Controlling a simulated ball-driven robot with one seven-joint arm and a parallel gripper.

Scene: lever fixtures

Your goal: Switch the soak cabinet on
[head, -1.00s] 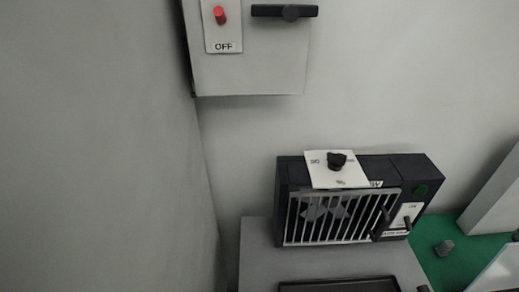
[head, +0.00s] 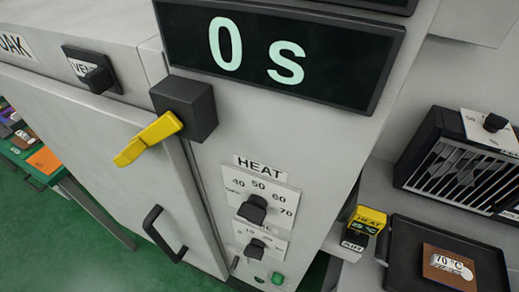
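The soak cabinet (head: 110,140) is a large pale grey box filling the left and middle of the head view, its label partly cut off as "OAK". A yellow lever (head: 148,140) juts from a black block (head: 190,110) and points down and left. Above it a dark display (head: 280,52) reads "0 s". Below are a HEAT knob (head: 252,209) on a plate marked 40 to 70, a second black knob (head: 254,248) and a small green button (head: 277,278). The door has a black handle (head: 163,235) and looks shut. My gripper is not in view.
A VENT knob (head: 98,80) sits at upper left. Green floor (head: 60,235) shows at lower left.

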